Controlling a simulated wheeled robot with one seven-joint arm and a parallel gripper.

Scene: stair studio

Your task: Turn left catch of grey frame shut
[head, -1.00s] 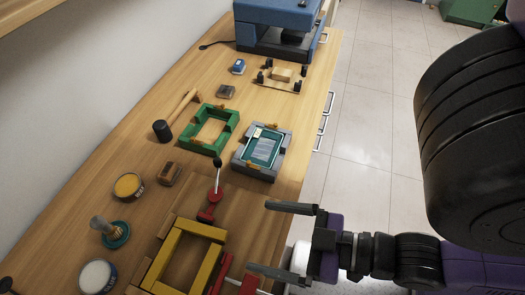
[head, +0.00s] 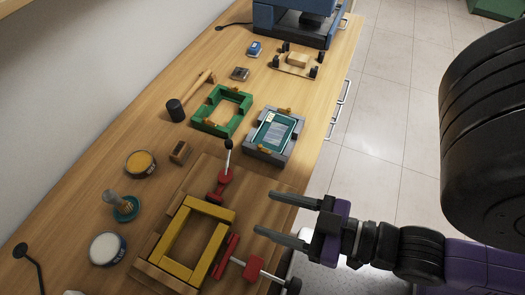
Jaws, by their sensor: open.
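The grey frame (head: 252,141) lies on the bench right of centre, with a teal and pale panel (head: 274,133) inside it. A small orange catch (head: 264,149) shows at its near side, and another orange catch (head: 287,110) shows at its far side. Whether either catch is turned over the panel is too small to tell. My gripper (head: 262,213) is open and empty, its two fingers pointing left. It is nearer than the grey frame, apart from it, beside the yellow frame.
A yellow frame (head: 165,248) sits on a wooden board with red clamps (head: 226,246) close to my gripper. A green frame (head: 212,124) lies left of the grey one. A mallet (head: 176,109), tins (head: 140,163) and a blue machine (head: 290,22) stand around.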

